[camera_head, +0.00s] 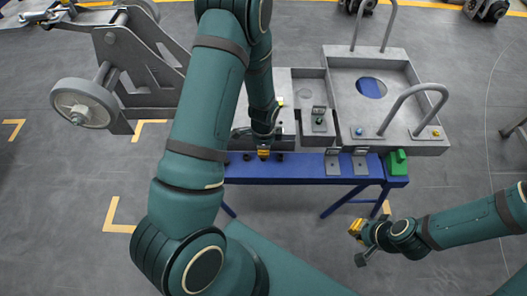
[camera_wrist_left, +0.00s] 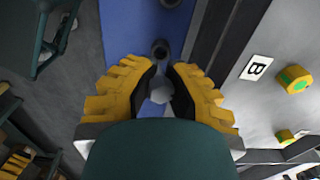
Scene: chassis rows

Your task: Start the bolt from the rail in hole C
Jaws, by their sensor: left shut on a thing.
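My left gripper (camera_head: 263,152) points down at the blue rail (camera_head: 300,170) along the front of the grey chassis. In the left wrist view its yellow ridged fingers (camera_wrist_left: 160,88) are shut on a grey hex-headed bolt (camera_wrist_left: 159,95), over the blue rail surface (camera_wrist_left: 150,15). Whether the bolt's lower end is still seated in the rail is hidden. A dark round fitting (camera_wrist_left: 160,48) stands on the rail beyond it. Hole C cannot be made out; a white label "B" (camera_wrist_left: 257,67) shows on the chassis. My right gripper (camera_head: 356,228) hangs apart at lower right, its finger opening unclear.
The grey chassis tray (camera_head: 345,95) has raised tube handles (camera_head: 418,90). A green block (camera_head: 397,162) sits at the rail's right end. A wheeled frame (camera_head: 85,105) is at left.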

